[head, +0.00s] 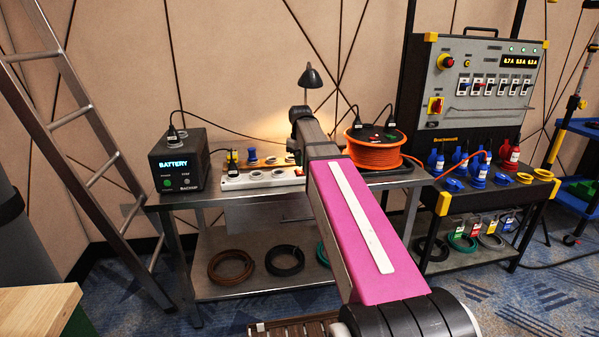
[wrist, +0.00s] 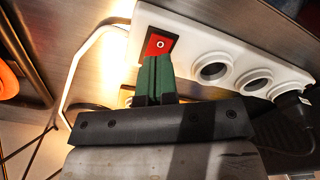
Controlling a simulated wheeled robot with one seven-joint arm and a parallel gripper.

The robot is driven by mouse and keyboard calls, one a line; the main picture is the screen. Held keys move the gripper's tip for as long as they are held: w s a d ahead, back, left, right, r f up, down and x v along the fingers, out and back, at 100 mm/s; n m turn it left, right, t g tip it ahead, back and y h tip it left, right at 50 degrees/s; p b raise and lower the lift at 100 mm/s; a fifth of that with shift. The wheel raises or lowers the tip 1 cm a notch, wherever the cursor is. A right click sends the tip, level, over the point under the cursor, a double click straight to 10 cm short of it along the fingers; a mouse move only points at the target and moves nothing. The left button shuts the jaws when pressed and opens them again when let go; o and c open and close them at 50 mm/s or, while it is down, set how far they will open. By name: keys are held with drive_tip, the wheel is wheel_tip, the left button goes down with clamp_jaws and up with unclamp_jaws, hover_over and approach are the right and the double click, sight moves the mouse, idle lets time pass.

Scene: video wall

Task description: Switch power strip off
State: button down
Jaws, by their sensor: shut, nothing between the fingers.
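The white power strip (head: 262,180) lies on the metal table, partly hidden behind my arm in the head view. In the wrist view, the power strip (wrist: 206,46) runs from upper left to lower right, with round sockets and a red rocker switch (wrist: 161,44) marked with a white circle at its upper end. My gripper (wrist: 155,58) is shut and empty. Its green fingertips are at the lower edge of the red switch and overlap it in the picture. I cannot tell whether they touch it. In the head view the gripper is hidden behind my arm.
A black battery box (head: 180,160) stands left on the table (head: 240,192). An orange cable reel (head: 374,150) stands right, and a black lamp (head: 310,77) rises behind. A ladder (head: 90,110) leans at left. A control panel bench (head: 478,100) is at right.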

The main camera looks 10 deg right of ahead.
sight(300, 173)
drive_tip(key=shift+r, duration=2.1)
